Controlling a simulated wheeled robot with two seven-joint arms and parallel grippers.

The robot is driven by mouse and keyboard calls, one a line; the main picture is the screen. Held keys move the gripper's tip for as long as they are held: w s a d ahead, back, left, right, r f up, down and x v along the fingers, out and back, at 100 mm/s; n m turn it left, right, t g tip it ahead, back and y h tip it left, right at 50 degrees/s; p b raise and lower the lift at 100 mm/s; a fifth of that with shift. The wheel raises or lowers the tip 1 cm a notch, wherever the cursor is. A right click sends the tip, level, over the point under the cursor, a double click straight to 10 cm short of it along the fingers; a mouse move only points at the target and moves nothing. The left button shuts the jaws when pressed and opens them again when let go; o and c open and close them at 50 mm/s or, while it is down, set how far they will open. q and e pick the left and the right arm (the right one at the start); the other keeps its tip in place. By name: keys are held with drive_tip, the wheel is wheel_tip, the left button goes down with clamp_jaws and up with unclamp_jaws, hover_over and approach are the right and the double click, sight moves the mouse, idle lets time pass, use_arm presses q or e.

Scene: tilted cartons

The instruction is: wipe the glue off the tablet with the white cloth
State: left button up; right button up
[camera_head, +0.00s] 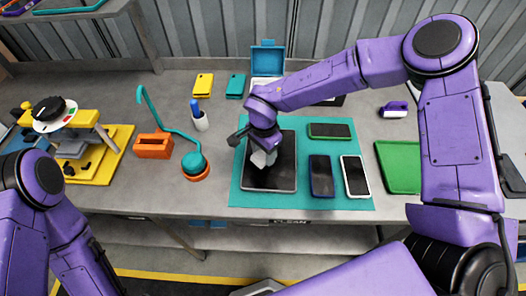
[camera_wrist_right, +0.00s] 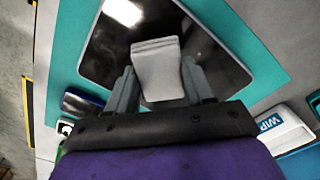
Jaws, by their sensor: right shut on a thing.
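The tablet (camera_head: 283,166) lies flat on the teal mat (camera_head: 240,191), with a dark screen and a light rim. The white cloth (camera_head: 263,158) is a small folded pad over the tablet's upper left part. My right gripper (camera_head: 256,146) is shut on the cloth, seen from above. In the right wrist view the cloth (camera_wrist_right: 157,68) sits between the fingers of my right gripper (camera_wrist_right: 158,88), over the dark screen (camera_wrist_right: 105,48). I cannot tell whether the cloth touches the screen. Faint pale smudges show on the screen; I cannot tell if they are glue. My left gripper is out of view.
Several phones lie right of the tablet, including a white-edged one (camera_head: 355,176). A green tray (camera_head: 398,167) is further right. An orange-based teal lamp (camera_head: 195,166) and a cup with a blue marker (camera_head: 199,121) stand left of the mat. A teal box (camera_head: 267,60) stands behind.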

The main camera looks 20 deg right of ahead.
wheel_tip(320, 180, up, 3)
drive_tip(key=shift+f+p, duration=0.1)
drive_tip(key=shift+p, duration=1.05)
drive_tip(key=shift+r, duration=1.15)
